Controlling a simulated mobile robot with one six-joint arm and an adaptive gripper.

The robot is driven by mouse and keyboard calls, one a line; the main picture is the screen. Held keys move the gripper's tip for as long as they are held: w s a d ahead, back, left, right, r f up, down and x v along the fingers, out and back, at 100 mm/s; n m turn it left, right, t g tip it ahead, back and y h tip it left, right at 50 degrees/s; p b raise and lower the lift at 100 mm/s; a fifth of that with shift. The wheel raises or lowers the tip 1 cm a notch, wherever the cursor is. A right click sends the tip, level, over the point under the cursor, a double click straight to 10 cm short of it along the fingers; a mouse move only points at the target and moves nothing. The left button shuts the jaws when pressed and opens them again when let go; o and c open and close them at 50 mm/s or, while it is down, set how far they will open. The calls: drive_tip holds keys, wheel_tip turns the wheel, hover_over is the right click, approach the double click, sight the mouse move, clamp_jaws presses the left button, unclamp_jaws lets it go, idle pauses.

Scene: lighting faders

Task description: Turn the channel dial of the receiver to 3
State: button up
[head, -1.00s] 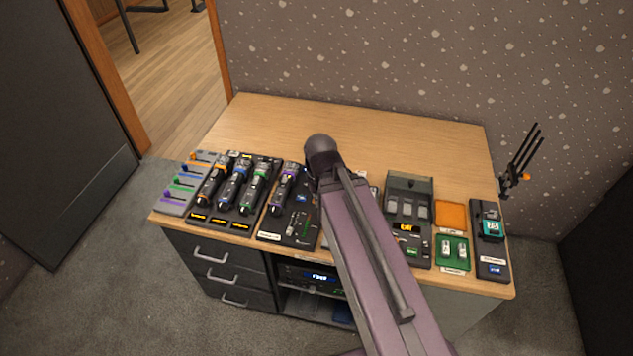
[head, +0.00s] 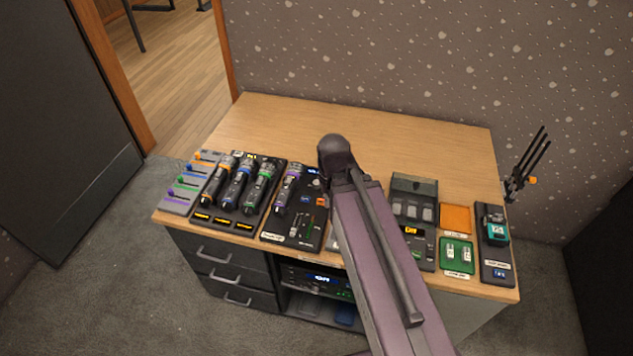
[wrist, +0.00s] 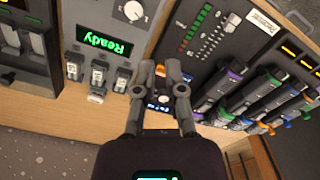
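My gripper (wrist: 160,66) shows in the wrist view with its two fingers apart and nothing seen held between them. It is over a dark panel on the table; a small blue display and a pale knob (wrist: 165,98) show between the fingers. A white round dial (wrist: 133,10) with a pointer is on a grey unit beside a green "Ready" display (wrist: 103,41), apart from the fingers. I cannot tell which unit is the receiver or read a dial setting. In the head view my arm hides the gripper and part of the table's front row.
Orange (head: 455,217) and green (head: 457,256) trays are at the right. A dark unit with a blue display (head: 322,279) sits in the shelf below. The table's back half (head: 420,140) is clear.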

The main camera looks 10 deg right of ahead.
sight(316, 182)
drive_tip(key=o, duration=0.3)
drive_tip(key=shift+w, duration=0.45)
drive_tip(key=shift+o, duration=1.2)
drive_tip(key=w+r+n+p, duration=0.2)
drive_tip(key=w+n, duration=0.1)
drive_tip(key=w, duration=1.4)
drive_tip(key=shift+r+n, duration=0.2)
drive_tip(key=shift+n, duration=0.1)
drive_tip(key=shift+f, duration=0.25)
wheel_tip(316, 182, down, 13)
drive_tip(key=b, duration=1.3)
drive_tip(key=shift+f, duration=0.15)
drive_tip(key=shift+s, duration=0.1)
clamp_jaws()
